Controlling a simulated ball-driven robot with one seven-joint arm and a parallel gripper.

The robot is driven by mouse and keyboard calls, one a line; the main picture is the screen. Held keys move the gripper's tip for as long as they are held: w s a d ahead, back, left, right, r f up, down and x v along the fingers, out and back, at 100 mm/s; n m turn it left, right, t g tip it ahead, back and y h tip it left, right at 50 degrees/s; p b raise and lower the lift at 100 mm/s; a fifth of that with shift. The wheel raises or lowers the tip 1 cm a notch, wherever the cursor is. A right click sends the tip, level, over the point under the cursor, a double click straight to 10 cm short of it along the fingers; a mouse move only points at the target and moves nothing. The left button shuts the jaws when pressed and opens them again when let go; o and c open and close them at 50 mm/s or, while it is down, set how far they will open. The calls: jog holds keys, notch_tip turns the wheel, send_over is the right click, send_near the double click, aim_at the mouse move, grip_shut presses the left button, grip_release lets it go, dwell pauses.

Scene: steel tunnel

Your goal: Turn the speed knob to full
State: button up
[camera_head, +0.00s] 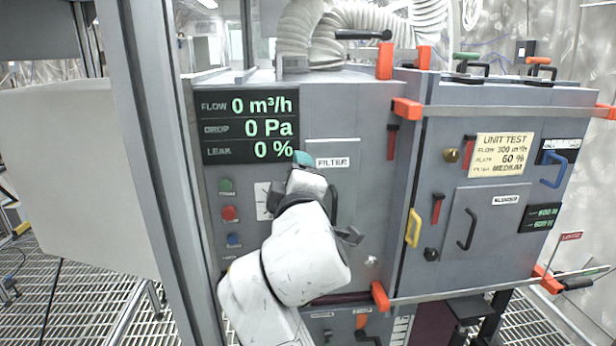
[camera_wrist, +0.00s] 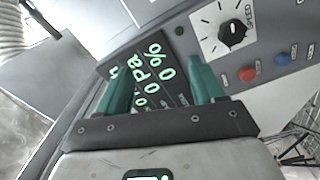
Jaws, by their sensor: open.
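The speed knob (camera_wrist: 231,35) is a round black knob on a white dial plate with tick marks, labelled SPEED, in the wrist view. In the head view its white dial plate (camera_head: 263,201) is partly covered by my arm, and I cannot make out the knob clearly. I cannot tell which tick the knob points to. My gripper (camera_wrist: 158,66) has two teal fingers spread apart with nothing between them. It is apart from the knob, which lies beyond the right finger in the wrist view.
The display (camera_head: 249,128) reads 0 m³/h, 0 Pa and 0 %. Green (camera_head: 226,186), red (camera_head: 230,213) and blue (camera_head: 234,240) buttons sit left of the dial. The filter door (camera_head: 333,162) is close right of my arm. A grey post (camera_head: 150,170) stands at left.

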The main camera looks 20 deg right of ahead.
jog(key=s, duration=0.1)
jog(key=s+r, duration=0.1)
jog(key=s, duration=0.1)
jog(key=s+r, duration=0.1)
jog(key=s, duration=0.1)
jog(key=shift+s, duration=0.15)
jog(key=s+d+f+m+g+y+p, duration=0.1)
jog(key=s+d+f+m+g, duration=0.15)
jog(key=f, duration=0.65)
jog(key=s+d+f+m+g+y, duration=0.1)
jog(key=s+f+g, duration=0.25)
jog(key=f, duration=0.55)
jog(key=s+d+f+m+g+p, duration=0.15)
jog(key=s+f, duration=0.25)
jog(key=f, duration=0.5)
jog(key=s+d+f+m+g+y, duration=0.1)
jog(key=s+f+m+g, duration=0.2)
jog(key=s+f, duration=0.5)
jog(key=s+d+f+m+g+y, duration=0.1)
jog(key=s+f+g, duration=0.4)
jog(key=s, duration=1.2)
notch_tip(320, 180, down, 4)
jog(key=shift+m+g+y, duration=0.35)
jog(key=shift+m+y, duration=0.35)
jog(key=shift+m, duration=0.3)
